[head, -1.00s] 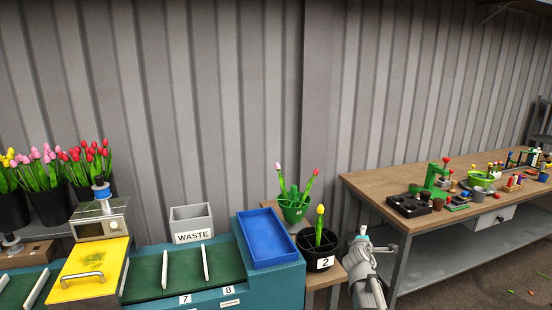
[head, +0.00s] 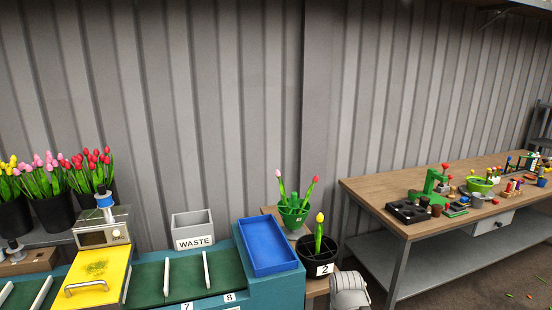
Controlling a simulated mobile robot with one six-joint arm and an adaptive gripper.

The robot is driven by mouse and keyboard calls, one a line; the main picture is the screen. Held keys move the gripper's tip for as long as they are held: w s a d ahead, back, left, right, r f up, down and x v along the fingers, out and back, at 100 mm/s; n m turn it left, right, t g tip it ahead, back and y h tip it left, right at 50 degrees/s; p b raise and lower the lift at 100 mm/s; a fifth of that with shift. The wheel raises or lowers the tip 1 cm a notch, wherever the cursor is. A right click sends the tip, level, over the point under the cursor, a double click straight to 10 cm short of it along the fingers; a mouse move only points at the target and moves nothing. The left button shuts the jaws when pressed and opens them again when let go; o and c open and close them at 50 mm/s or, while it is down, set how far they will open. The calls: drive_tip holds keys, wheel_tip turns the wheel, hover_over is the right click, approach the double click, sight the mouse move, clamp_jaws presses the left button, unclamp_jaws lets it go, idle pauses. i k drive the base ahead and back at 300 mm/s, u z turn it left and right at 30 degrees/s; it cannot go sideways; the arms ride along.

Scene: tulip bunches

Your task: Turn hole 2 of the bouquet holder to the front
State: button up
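The green bouquet holder (head: 294,215) stands on a small wooden stand behind the black bucket. A pink tulip (head: 280,182) leans from its left side and a red tulip (head: 311,188) from its right. A green post rises between them. Its hole numbers are too small to read, so I cannot tell which hole faces front. The black bucket (head: 309,257), with a white label "2", stands in front and holds a yellow tulip upright. My gripper is not in view; only a grey link of my arm shows at the bottom edge, just right of the bucket.
A blue tray (head: 267,262) lies left of the holder, with a grey WASTE bin (head: 193,244) further left. A wooden workbench (head: 366,181) with tools stands to the right. The floor gap between stand and bench is narrow.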

sight(292, 221)
drive_tip(key=k, duration=0.65)
drive_tip(key=u, duration=0.4)
drive_tip(key=i, duration=1.55)
drive_tip(key=z, duration=0.4)
